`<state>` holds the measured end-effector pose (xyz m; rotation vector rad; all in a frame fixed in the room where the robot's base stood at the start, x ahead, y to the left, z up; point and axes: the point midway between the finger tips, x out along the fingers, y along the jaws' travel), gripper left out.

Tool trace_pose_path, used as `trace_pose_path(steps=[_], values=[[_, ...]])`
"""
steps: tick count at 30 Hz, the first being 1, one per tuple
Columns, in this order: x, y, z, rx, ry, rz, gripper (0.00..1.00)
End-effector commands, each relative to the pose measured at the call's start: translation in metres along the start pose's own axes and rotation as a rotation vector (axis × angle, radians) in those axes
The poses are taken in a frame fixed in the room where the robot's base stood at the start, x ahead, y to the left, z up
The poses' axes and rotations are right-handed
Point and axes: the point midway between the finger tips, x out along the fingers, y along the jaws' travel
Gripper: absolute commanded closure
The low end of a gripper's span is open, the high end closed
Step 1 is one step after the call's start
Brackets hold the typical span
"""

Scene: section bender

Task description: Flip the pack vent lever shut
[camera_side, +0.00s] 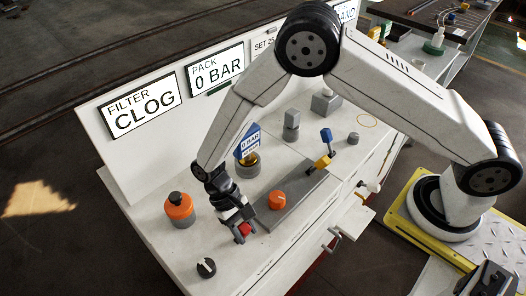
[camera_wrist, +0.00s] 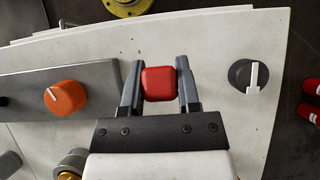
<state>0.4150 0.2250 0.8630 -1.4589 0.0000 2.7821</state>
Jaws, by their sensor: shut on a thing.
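My gripper (camera_side: 243,234) is low over the front left of the white bench top. Its two fingers are closed on a red block-shaped grip (camera_wrist: 159,83), seen between the fingertips in the wrist view. In the side view the red grip (camera_side: 245,229) shows only partly. I take it for the pack vent lever's handle, but no label on it can be read. Its shaft and base are hidden, so its position cannot be told. The pack display (camera_side: 216,74) reads 0 BAR.
A black rotary switch (camera_side: 206,267) sits near the front edge, close to my gripper. An orange knob (camera_side: 277,200) on a grey plate and a large orange-topped button (camera_side: 180,207) flank it. Yellow (camera_side: 322,162) and blue (camera_side: 326,136) handles stand farther right. The filter display (camera_side: 139,107) reads CLOG.

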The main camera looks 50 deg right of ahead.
Motion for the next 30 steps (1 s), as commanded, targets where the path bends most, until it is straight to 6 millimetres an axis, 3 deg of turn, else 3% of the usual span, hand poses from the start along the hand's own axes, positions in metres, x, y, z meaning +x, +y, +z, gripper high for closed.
trace_pose_path(steps=[30], values=[[-0.026, 0.0, -0.035, -0.001, -0.55, -0.001, 1.0]])
